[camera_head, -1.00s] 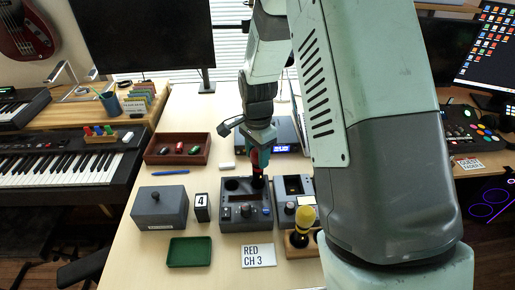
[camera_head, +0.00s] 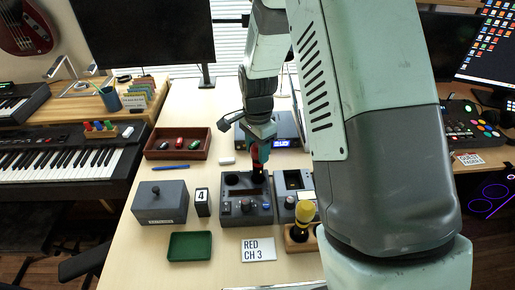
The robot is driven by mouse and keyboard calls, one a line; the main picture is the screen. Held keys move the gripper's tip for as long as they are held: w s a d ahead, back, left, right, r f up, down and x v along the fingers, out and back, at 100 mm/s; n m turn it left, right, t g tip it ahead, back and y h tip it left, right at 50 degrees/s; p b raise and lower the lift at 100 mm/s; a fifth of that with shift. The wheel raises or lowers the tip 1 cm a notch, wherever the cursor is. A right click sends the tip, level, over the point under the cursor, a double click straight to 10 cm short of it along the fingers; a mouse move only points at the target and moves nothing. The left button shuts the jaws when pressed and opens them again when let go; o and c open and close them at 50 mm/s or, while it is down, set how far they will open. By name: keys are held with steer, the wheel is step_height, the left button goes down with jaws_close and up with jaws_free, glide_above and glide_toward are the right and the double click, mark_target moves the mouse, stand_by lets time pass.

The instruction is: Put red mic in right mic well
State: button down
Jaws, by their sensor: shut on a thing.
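The red mic (camera_head: 256,157) is upright in my gripper (camera_head: 258,147), which is shut on it. Its dark lower end is over the right mic well at the back of the dark grey mixer box (camera_head: 247,208). The mic and gripper cover most of that well, so I cannot tell whether the tip is inside it or just above. The left mic well (camera_head: 232,179) shows as an empty dark round hole. A white card (camera_head: 258,249) reading "RED CH 3" lies in front of the box.
A yellow-topped mic (camera_head: 305,212) stands in a wooden holder (camera_head: 300,240) at the right, by a second grey device (camera_head: 293,183). To the left are a "4" block (camera_head: 202,202), a grey lidded box (camera_head: 160,202), a green tray (camera_head: 190,246) and a dark red tray (camera_head: 178,144).

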steer(key=shift+f, duration=0.65)
stand_by(0.3)
steer(key=c, duration=0.8)
jaws_free()
steer(key=shift+r, duration=0.1)
steer(key=shift+r, duration=5.4)
